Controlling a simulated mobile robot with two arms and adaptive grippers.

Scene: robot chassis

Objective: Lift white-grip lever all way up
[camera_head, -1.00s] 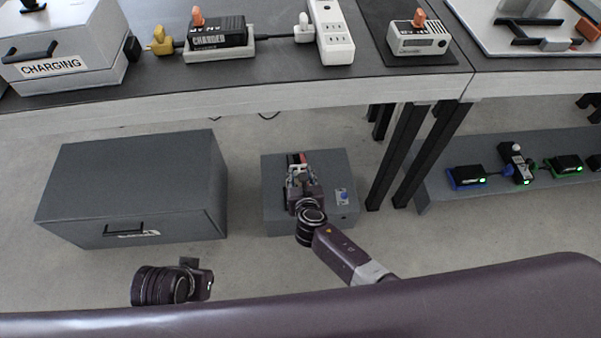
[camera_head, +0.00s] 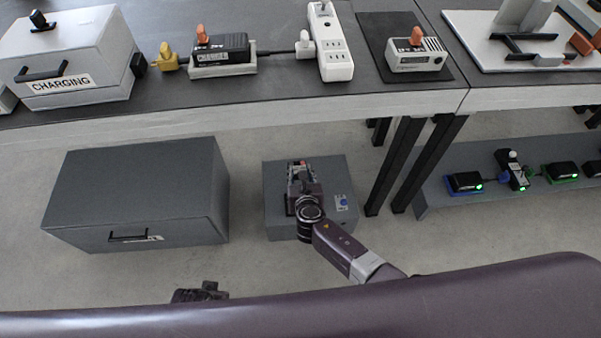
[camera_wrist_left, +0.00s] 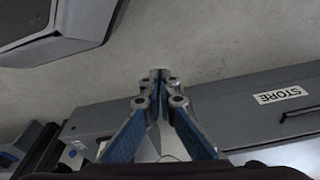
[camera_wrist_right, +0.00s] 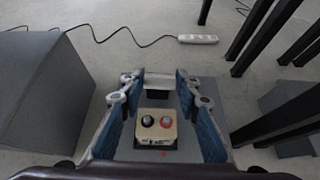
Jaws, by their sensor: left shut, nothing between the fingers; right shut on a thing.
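My right gripper (camera_head: 298,172) is above the small grey floor box (camera_head: 335,178) in the head view. In the right wrist view the right gripper (camera_wrist_right: 160,88) is shut on a pale crosswise bar (camera_wrist_right: 158,76), which looks like the white grip of the lever. The rest of the lever is mostly hidden, so its angle is hard to tell. A beige panel (camera_wrist_right: 155,122) with a black knob and a red knob shows between the fingers.
A large grey box (camera_head: 135,195) stands on the floor to the left. A table (camera_head: 290,118) with chargers and a power strip (camera_head: 330,50) runs behind. Black table legs (camera_head: 405,165) stand right of the small box, before a low shelf (camera_head: 470,205) with small devices.

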